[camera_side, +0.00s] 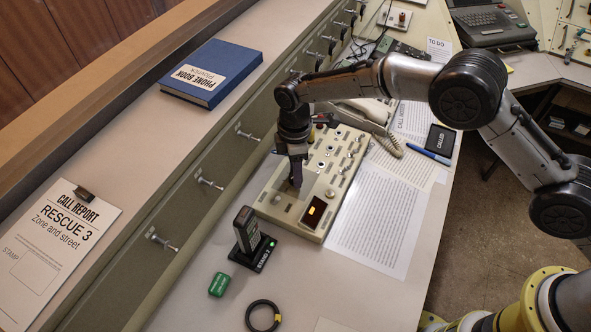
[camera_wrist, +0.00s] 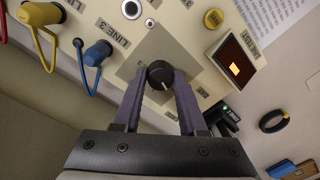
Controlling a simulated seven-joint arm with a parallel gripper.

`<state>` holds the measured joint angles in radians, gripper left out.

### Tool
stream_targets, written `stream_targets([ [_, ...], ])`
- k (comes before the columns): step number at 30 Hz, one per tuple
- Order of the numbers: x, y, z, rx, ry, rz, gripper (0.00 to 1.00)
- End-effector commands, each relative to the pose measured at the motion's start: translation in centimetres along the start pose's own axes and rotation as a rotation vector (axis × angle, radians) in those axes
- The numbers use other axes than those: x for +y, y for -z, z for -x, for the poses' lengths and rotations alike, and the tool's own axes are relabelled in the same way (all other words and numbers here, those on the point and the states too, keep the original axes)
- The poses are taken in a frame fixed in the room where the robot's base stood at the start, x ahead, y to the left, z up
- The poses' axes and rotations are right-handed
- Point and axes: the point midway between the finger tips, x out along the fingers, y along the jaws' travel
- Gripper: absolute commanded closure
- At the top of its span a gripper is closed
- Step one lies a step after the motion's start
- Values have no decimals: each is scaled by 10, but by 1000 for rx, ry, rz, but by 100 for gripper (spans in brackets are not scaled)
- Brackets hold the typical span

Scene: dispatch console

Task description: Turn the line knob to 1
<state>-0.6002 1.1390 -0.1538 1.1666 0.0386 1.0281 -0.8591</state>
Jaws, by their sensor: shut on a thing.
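The line knob (camera_wrist: 160,75) is a round black knob with a white pointer mark, on a grey plate of the beige console panel (camera_wrist: 185,22). In the wrist view my gripper (camera_wrist: 160,84) has one finger on each side of it and is shut on it. The white mark points toward my gripper's palm, at the lower side of the knob. The numbers around the knob are too small or covered to read. In the side view my gripper (camera_side: 295,182) reaches down onto the console box (camera_side: 268,204) and hides the knob. A dark display (camera_side: 314,212) with an orange light sits nearby.
Blue and yellow plugs with cables (camera_wrist: 97,53) stand in the panel beside the knob. A handheld radio (camera_side: 246,230) stands in a dock near the console. A black ring (camera_side: 263,315), a green box (camera_side: 219,284) and a blue phone book (camera_side: 211,72) lie on the desk.

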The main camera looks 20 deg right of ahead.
Motion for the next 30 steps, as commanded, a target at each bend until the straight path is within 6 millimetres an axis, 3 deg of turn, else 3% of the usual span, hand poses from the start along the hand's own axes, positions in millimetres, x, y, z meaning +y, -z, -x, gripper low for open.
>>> stream_targets([
  [21, 0, 0, 2, 32, 1, -577, 100],
  [30, 0, -1, 1, 40, 1, -742, 100],
])
